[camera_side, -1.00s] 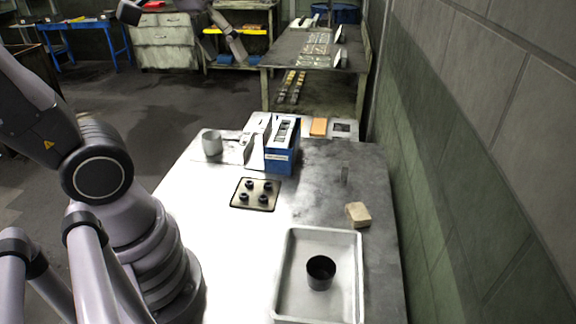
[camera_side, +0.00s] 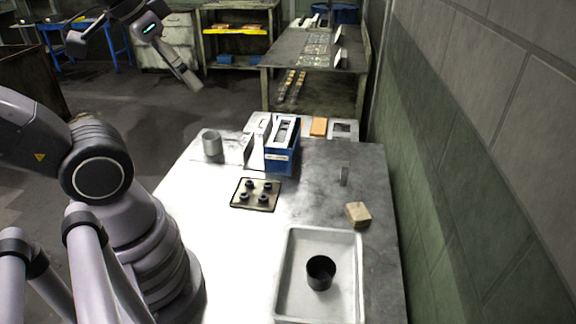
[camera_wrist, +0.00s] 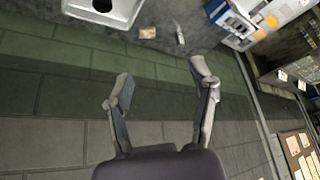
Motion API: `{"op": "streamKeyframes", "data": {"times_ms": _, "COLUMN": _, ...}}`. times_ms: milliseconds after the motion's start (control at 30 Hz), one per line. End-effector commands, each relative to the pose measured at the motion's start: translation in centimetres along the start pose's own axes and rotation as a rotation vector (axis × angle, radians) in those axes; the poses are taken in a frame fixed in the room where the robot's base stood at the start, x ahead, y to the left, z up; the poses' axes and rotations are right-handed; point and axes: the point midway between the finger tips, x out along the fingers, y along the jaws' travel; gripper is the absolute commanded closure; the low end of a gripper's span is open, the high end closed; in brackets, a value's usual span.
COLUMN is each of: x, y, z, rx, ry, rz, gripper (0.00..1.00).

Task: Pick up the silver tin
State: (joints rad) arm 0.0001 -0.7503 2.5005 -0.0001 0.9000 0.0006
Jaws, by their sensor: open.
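The silver tin (camera_side: 212,143) looks like a plain grey cylinder standing upright near the far left edge of the metal table, in the side view. I cannot make it out in the wrist view. My gripper (camera_side: 133,64) is at the upper left of the side view, raised well above the tin and apart from it. Its fingers are spread wide with nothing between them. They also show spread in the wrist view (camera_wrist: 160,84), against the wall.
A blue holder (camera_side: 281,163) stands just right of the tin. A black plate (camera_side: 244,201) with pegs lies in front. A tray (camera_side: 357,262) holds a black cup (camera_side: 320,272). A wooden block (camera_side: 357,214) and a small metal cylinder (camera_side: 344,175) stand right. A wall borders the right side.

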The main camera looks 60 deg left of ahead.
Motion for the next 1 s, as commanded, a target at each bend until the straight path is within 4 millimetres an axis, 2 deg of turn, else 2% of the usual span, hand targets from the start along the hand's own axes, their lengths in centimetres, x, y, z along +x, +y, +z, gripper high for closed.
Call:
{"op": "streamKeyframes", "data": {"times_ms": 167, "x": 0.0, "y": 0.0, "z": 0.0, "rx": 0.000, "ry": 0.000, "rz": 0.000, "gripper": 0.42}}
{"op": "streamKeyframes", "data": {"times_ms": 400, "x": 0.0, "y": 0.0, "z": 0.0, "rx": -0.001, "ry": 0.000, "rz": 0.000, "gripper": 0.10}}
{"op": "streamKeyframes", "data": {"times_ms": 500, "x": 0.0, "y": 0.0, "z": 0.0, "rx": -0.001, "ry": 0.000, "rz": 0.000, "gripper": 0.00}}
{"op": "streamKeyframes", "data": {"times_ms": 833, "x": 0.1, "y": -0.2, "z": -0.1, "rx": 0.002, "ry": -0.009, "rz": -0.008, "gripper": 0.00}}
{"op": "streamKeyframes", "data": {"times_ms": 933, "x": 0.8, "y": -1.3, "z": -0.2, "rx": 0.021, "ry": -0.074, "rz": -0.061, "gripper": 0.00}}
{"op": "streamKeyframes", "data": {"times_ms": 1000, "x": 1.6, "y": -3.0, "z": -0.3, "rx": 0.051, "ry": -0.166, "rz": -0.132, "gripper": 0.00}}
